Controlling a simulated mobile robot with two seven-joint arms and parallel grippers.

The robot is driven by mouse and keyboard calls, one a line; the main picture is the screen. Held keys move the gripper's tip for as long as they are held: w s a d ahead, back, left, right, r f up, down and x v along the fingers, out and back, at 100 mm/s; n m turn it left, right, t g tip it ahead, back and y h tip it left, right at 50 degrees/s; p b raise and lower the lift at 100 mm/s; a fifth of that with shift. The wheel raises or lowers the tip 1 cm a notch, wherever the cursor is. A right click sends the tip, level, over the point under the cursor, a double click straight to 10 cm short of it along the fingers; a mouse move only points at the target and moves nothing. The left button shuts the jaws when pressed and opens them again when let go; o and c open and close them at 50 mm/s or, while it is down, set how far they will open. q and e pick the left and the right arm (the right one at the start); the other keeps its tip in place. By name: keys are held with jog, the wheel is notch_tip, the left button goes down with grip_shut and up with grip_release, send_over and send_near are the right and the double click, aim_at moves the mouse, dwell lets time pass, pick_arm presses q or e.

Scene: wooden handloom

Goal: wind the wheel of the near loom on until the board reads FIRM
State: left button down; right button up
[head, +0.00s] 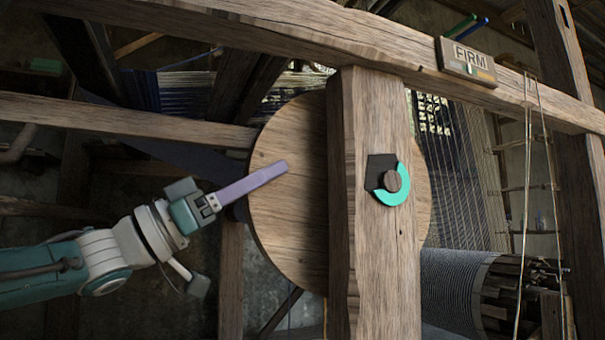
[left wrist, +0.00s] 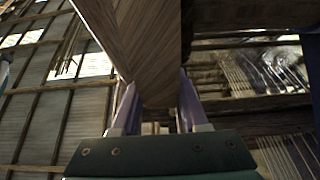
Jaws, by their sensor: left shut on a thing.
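The wooden wheel (head: 292,220) is a big round disc behind an upright post, its left part showing clear. My left gripper (head: 277,172) has its purple fingers at the wheel's left rim. In the left wrist view the fingers (left wrist: 156,88) stand on either side of the wheel's wooden edge (left wrist: 148,35), shut on it. The board (head: 468,62) on the top beam reads FIRM, with a small coloured strip under the word. A turquoise arc (head: 390,198) curves round the wheel's hub (head: 393,181) on the post. My right gripper is not in view.
The thick post (head: 375,270) hides the middle of the wheel. A beam (head: 120,120) runs above my left arm, and the top beam (head: 270,30) crosses overhead. Warp threads and a cloth roll (head: 452,285) lie right of the wheel. Thin cords hang at the right.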

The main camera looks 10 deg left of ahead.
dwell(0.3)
pick_arm(q)
jog(key=shift+c, duration=2.1)
grip_release()
jog(key=shift+s+a, duration=0.1)
jog(key=shift+a, duration=0.1)
jog(key=p+v, duration=0.4)
jog(key=v, duration=0.5)
jog(key=shift+s+a+f, duration=0.15)
jog(key=shift+f, duration=0.1)
